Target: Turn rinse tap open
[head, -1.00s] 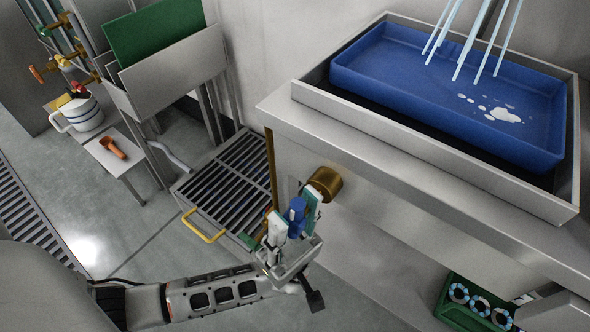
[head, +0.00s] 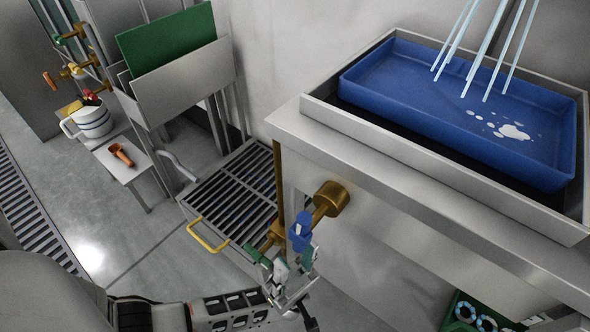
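The rinse tap is a brass fitting (head: 330,198) on the front of the grey sink bench, with a blue handle (head: 301,230) on its brass pipe. Pale streams of water (head: 480,45) fall into the blue tray (head: 400,92) in the sink, and white splashes lie on its floor. My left gripper (head: 293,264) is just below and in front of the blue handle. Its teal-tipped fingers are apart with nothing between them, and the handle appears clear of them. The fingers hide part of the lower pipe. My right gripper is out of view.
A slatted grate box (head: 235,190) with a yellow handle stands left of the bench. Green and grey panels (head: 170,42) stand behind it. A green crate (head: 462,310) sits low right.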

